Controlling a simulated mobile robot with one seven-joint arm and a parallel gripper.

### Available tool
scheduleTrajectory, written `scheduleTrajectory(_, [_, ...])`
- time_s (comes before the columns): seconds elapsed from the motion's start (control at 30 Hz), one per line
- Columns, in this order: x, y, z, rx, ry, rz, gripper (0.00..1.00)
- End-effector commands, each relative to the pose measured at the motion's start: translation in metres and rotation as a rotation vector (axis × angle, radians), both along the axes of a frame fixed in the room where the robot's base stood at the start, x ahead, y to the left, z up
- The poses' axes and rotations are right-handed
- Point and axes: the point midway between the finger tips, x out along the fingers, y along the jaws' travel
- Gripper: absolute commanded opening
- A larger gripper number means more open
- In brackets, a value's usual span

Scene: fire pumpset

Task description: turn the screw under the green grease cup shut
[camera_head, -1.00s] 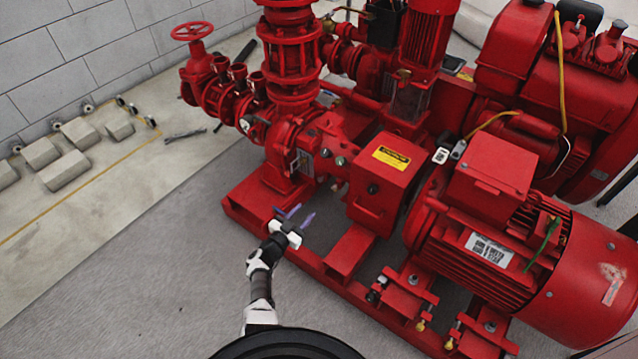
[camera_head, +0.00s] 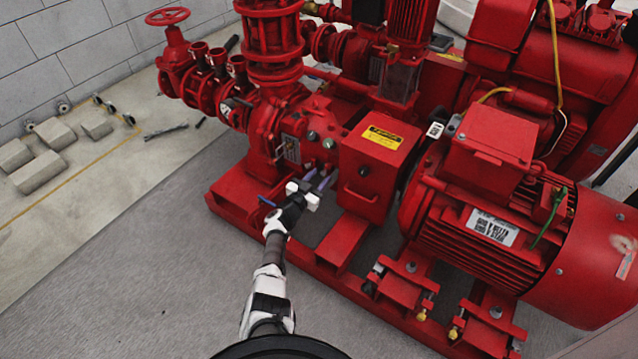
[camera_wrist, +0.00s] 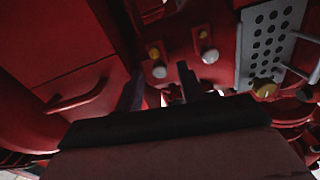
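Two small round cups sit side by side on the red pump housing: a left cup (camera_head: 312,136) and a right cup (camera_head: 327,143). In the wrist view two pale round knobs with yellowish parts show ahead, a left knob (camera_wrist: 160,72) and a right knob (camera_wrist: 209,56); no green is clear there. My gripper (camera_head: 317,179) is in front of the pump housing, below the cups, its fingers pointing towards it. In the wrist view its fingers (camera_wrist: 160,78) stand apart with a gap and nothing visible held. The screw cannot be made out.
The red guard box (camera_head: 378,165) with a yellow label and handle stands close to the right of my gripper. A perforated grey plate (camera_wrist: 268,45) is at right in the wrist view. The red base frame (camera_head: 340,270) runs below. The grey floor (camera_head: 140,280) at left is clear.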

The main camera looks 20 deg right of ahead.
Motion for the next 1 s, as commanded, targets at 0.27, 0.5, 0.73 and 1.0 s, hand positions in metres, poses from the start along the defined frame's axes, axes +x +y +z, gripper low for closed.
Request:
scheduleTrajectory(0.27, [0.0032,-0.0041,0.0005,-0.001,0.001,0.001,0.39])
scheduleTrajectory(0.5, [0.003,-0.004,0.0004,-0.001,0.001,0.001,0.23])
scheduleTrajectory(0.73, [0.003,-0.0039,0.0003,-0.001,0.001,0.001,0.0])
scheduleTrajectory(1.0, [0.0028,-0.0039,-0.0003,0.017,-0.022,0.0,0.0])
